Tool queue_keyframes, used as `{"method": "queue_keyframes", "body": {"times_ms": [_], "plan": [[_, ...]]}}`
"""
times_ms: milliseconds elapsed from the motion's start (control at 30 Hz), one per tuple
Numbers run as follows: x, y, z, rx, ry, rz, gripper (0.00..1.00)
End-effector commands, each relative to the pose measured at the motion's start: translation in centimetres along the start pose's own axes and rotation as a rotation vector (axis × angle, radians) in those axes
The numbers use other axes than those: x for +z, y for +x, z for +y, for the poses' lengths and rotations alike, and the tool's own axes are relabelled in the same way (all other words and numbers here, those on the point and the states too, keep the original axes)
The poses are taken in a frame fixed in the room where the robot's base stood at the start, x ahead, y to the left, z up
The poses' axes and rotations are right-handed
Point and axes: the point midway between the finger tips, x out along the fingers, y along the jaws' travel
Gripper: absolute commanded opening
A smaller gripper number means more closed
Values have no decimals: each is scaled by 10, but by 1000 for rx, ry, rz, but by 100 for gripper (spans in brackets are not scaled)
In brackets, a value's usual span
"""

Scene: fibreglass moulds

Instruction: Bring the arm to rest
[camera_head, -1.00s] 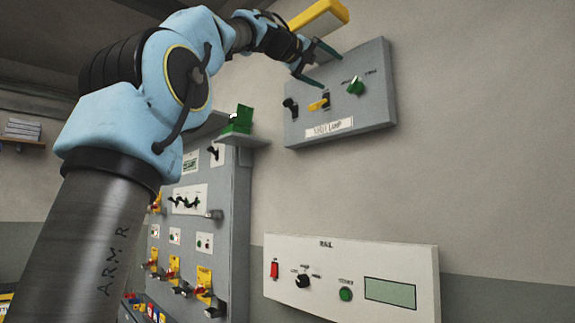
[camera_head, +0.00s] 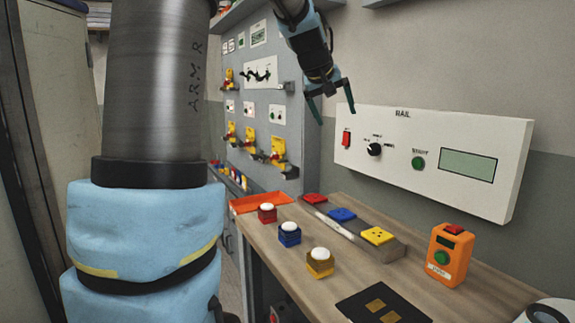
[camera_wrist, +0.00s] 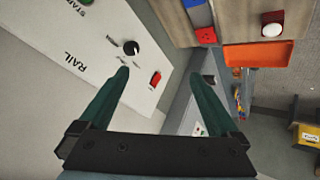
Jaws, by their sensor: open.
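My gripper (camera_head: 333,102) hangs from my blue arm near the top middle of the head view, its two dark green fingers spread and pointing down. Nothing is between them. It is in front of the wall, left of the white RAIL panel (camera_head: 480,193) and above the bench. In the wrist view my gripper (camera_wrist: 165,95) shows both fingers apart, with the RAIL panel (camera_wrist: 60,28) at upper left beyond the left finger. I cannot see the fingers touching anything.
The wooden bench (camera_head: 300,270) holds an orange tray (camera_head: 255,203), several coloured buttons and blocks, an orange box (camera_head: 449,258) and a black plate (camera_head: 382,308). A grey panel (camera_head: 285,110) with yellow lockout switches stands behind. A pale cabinet door (camera_head: 60,90) is at left.

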Motion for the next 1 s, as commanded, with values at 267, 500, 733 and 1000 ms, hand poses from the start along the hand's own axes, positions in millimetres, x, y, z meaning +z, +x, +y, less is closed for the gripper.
{"method": "queue_keyframes", "body": {"times_ms": [267, 500, 733, 1000], "plan": [[153, 30, -137, -226, 35, -233, 98], [283, 14, -212, -333, 66, -427, 98], [337, -1, -234, -360, 80, -509, 98], [340, -2, -235, -361, 81, -514, 98]]}}
